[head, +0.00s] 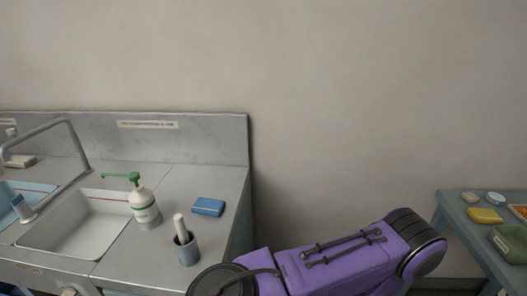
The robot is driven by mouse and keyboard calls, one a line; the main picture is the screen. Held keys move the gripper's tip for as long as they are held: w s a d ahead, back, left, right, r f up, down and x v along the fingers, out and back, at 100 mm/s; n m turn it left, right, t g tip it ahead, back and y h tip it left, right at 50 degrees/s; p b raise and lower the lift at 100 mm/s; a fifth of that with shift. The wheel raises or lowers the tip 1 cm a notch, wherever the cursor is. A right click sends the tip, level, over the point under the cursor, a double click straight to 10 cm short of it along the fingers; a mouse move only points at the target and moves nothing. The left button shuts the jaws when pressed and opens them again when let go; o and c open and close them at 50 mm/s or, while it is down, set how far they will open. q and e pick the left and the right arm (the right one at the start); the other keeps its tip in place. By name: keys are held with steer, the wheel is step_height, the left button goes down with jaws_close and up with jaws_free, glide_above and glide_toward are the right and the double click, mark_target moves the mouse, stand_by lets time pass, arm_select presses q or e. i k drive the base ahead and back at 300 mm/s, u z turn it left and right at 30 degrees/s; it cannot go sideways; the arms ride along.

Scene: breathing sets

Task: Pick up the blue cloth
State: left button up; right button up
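A folded blue cloth (208,206) lies flat on the grey counter (180,178), near its right edge and to the right of the sink. A purple arm link of mine crosses the lower middle of the head view, to the right of the counter. Neither of my grippers shows in the head view, so their state is hidden. Nothing is touching the cloth.
A white pump bottle (145,207) with a green nozzle stands left of the cloth. A grey cup (187,250) holding a white-handled thing stands in front of it. A sink (78,225) is at left. A side table (462,215) at right holds several items.

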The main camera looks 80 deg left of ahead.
mark_target(203, 206)
steer(key=i, duration=0.55)
steer(key=u, duration=1.45)
steer(key=i, duration=1.35)
steer(key=u, duration=2.9)
